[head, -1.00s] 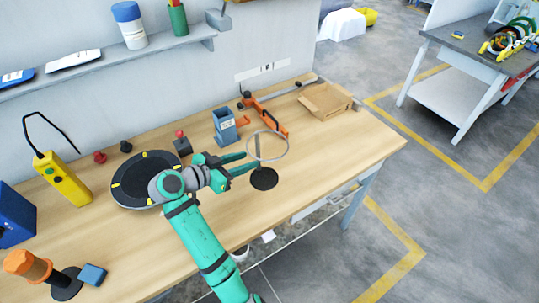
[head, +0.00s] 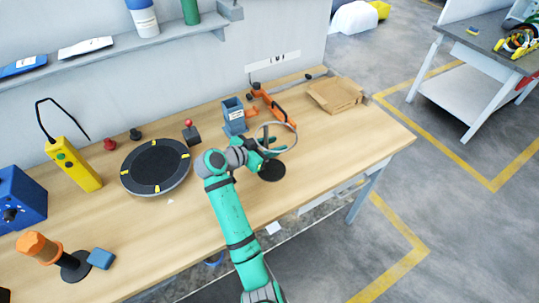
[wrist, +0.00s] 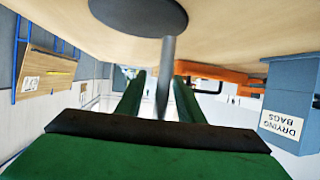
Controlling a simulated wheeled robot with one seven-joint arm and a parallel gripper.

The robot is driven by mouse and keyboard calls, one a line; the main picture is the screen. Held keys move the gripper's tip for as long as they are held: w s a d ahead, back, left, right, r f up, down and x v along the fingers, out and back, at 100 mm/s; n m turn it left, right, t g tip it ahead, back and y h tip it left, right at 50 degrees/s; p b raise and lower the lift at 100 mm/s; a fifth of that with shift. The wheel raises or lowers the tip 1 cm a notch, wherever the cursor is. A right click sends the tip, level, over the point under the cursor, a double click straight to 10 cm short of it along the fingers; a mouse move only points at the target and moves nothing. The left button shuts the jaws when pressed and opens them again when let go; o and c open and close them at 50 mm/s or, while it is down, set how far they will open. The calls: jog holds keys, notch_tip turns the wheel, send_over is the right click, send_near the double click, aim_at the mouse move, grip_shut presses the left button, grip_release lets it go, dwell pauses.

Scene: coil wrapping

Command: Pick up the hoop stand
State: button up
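The hoop stand stands upright on the wooden table, with a round black base (head: 271,171) and a thin ring (head: 294,137) on top. My gripper (head: 267,147) is at its post, below the ring, and partly hides it in the head view. In the wrist view, which is upside down, the grey post (wrist: 168,60) runs between the two green fingers of my gripper (wrist: 160,85). The fingers are apart, with a gap on each side of the post. The black base (wrist: 140,10) is at the top of that view.
Behind the stand are an orange clamp-like tool (head: 270,105) and a blue-grey drying bags box (head: 234,116). An open cardboard box (head: 336,95) is at the back right. A dark round turntable (head: 155,167) lies to the left. The table right of the stand is clear.

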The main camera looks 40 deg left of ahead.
grip_shut()
jog(key=shift+a, duration=0.1)
jog(key=shift+r, duration=0.1)
